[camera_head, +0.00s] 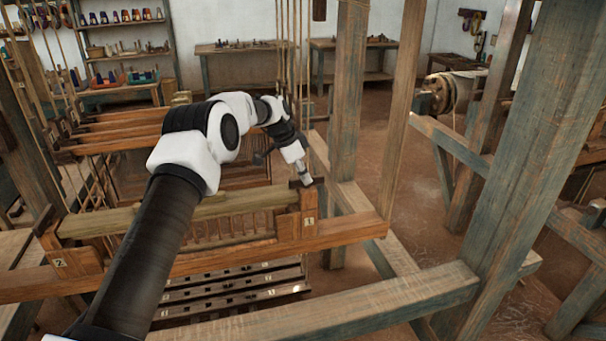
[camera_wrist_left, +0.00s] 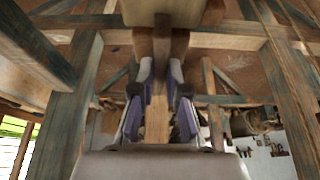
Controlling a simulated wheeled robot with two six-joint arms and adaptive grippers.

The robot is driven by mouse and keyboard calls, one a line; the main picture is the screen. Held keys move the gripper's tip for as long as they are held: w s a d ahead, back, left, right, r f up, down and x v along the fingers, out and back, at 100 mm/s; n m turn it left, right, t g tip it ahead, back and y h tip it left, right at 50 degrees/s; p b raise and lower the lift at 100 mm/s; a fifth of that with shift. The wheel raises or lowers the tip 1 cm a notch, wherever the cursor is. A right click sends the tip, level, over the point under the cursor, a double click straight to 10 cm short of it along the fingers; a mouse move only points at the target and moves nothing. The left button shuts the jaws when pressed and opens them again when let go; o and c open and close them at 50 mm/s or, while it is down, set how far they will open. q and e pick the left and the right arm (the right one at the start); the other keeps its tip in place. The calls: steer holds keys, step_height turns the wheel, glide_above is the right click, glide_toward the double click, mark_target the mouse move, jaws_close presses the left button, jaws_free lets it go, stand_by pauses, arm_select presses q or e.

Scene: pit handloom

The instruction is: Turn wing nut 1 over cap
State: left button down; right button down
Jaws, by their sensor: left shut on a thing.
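My left gripper (camera_head: 304,177) points down at the top of the wooden end post marked 1 (camera_head: 309,221). In the left wrist view, its two fingers (camera_wrist_left: 160,72) are closed in on a dark brown piece (camera_wrist_left: 161,48), which I take to be wing nut 1. The fingers cover much of it, so its exact angle over the cap cannot be told. A small dark part (camera_head: 317,182) shows at the post top beside the fingertips. The cap is not clearly separable from the post. My right gripper is not in view.
A long wooden beam (camera_head: 236,202) runs left from this post to another block marked 2 (camera_head: 62,263). A thick upright loom post (camera_head: 347,90) stands just behind and right of the gripper. Hanging cords (camera_head: 288,50) are close behind my arm.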

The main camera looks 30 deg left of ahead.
arm_select(q)
steer(key=shift+d+f, duration=0.1)
steer(key=shift+f, duration=0.1)
steer(key=c, duration=1.4)
jaws_free()
steer(key=shift+o, duration=1.1)
steer(key=shift+w, duration=0.2)
steer(key=shift+w+f, duration=0.15)
steer(key=shift+w, duration=0.1)
steer(key=v, duration=1.2)
steer(key=shift+w+d, duration=0.1)
steer(key=shift+w, duration=0.05)
